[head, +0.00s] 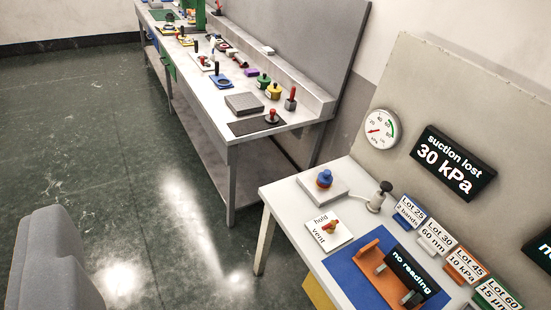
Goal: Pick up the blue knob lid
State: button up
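A small blue knob (324,175) with a reddish-orange part under it sits on a pale square block (322,189) on the white table (285,205) at the right. It looks like the blue knob lid, upright on the block. A flat blue piece with a dark handle (223,82) lies on the long bench further back. I cannot make out my gripper's fingers in this view, and nothing touches the blue knob.
A hold/vent plate (329,231), a dark-knobbed fitting (381,196), lot cards (408,212) and an orange bracket (371,262) share the white table. The long bench (215,108) stands left; open green floor (95,160) lies beyond.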

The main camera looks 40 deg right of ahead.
aim_at(325, 177)
jog(key=z, duration=0.1)
jog(key=i, duration=1.2)
jog(key=z, duration=0.85)
jog(key=i, duration=0.45)
jog(key=z, duration=0.45)
